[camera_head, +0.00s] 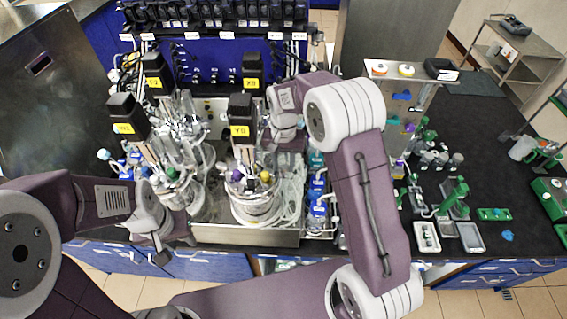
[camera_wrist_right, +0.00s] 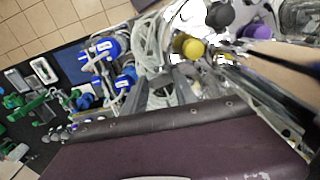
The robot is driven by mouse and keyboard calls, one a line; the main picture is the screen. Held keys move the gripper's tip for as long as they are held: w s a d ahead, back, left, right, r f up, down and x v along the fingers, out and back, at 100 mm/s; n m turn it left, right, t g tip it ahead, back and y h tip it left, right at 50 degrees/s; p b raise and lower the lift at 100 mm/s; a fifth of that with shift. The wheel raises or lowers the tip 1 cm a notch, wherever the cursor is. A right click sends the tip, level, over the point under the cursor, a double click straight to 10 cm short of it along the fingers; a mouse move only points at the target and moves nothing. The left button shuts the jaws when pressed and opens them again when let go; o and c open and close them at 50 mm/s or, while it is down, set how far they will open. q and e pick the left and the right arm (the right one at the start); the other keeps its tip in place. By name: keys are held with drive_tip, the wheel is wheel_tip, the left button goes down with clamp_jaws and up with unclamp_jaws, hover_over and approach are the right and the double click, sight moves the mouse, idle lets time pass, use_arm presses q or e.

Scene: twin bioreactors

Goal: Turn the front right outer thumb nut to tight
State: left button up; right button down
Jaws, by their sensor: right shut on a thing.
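The front right vessel (camera_head: 257,208) stands in the metal tray, under a black motor with a yellow label (camera_head: 240,131). Its head carries a yellow cap (camera_head: 265,177), which also shows in the right wrist view (camera_wrist_right: 193,49) beside black and purple caps. My right gripper (camera_wrist_right: 228,60) is at the vessel head, near these caps, shut on a small part I take to be the thumb nut. The nut is hidden, so its turn cannot be read. My left gripper (camera_head: 161,257) hangs empty in front of the tray at the left; its finger gap is unclear.
The front left vessel (camera_head: 178,190) stands close by, with tubing around it. Blue-capped bottles (camera_head: 318,208) stand just right of the tray (camera_head: 245,235). Green tools and small trays (camera_head: 427,236) lie on the black bench further right.

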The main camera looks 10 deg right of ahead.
sight(284, 166)
drive_tip(key=c, duration=1)
unclamp_jaws()
drive_tip(key=shift+o, duration=0.2)
drive_tip(key=shift+w+r+b, duration=0.1)
drive_tip(key=shift+r+b, duration=0.25)
wheel_tip(284, 166, up, 8)
drive_tip(key=b, duration=0.2)
drive_tip(key=shift+r+b, duration=0.25)
drive_tip(key=shift+b, duration=0.05)
